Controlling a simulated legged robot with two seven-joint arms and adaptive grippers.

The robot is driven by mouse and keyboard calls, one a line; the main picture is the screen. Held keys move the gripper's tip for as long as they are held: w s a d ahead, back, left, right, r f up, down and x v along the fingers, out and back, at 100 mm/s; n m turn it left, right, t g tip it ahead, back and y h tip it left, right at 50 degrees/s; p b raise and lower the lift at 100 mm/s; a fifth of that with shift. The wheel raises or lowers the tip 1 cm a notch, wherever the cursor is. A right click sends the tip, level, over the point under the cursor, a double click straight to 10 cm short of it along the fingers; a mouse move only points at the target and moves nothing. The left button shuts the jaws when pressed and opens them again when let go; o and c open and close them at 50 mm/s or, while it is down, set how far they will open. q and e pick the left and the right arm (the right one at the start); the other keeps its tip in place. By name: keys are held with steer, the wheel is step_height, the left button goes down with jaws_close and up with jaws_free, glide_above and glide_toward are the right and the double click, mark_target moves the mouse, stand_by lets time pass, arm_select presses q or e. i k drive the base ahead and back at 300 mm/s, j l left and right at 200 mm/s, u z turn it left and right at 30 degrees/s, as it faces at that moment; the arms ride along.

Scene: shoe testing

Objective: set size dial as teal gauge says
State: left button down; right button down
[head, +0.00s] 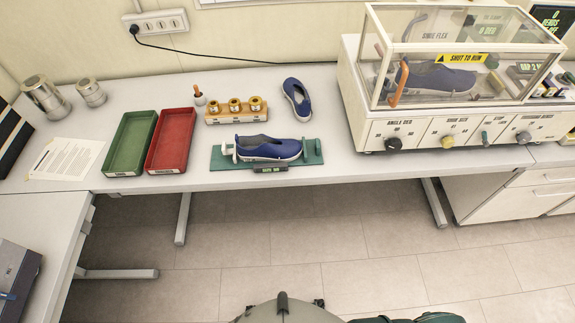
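The teal gauge (222,160) lies on the bench at the middle, with a navy shoe (268,148) set in it between end pieces. Its small dark display (270,169) faces the front; the reading is too small to make out. The white test machine (360,110) stands at the right. Its front has a dark angle knob (394,144) at the left and a yellowish knob (447,142) to the right of it, whose label seems to read size set. The knob's setting cannot be read. Neither of my grippers is in view.
The machine's clear cover (440,30) is closed over another navy shoe (436,77). A loose navy shoe (297,98), a wooden block with brass pieces (237,110), a red tray (171,140) and a green tray (130,142) share the bench. The floor in front is clear.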

mark_target(447, 142)
steer(key=z, duration=1.5)
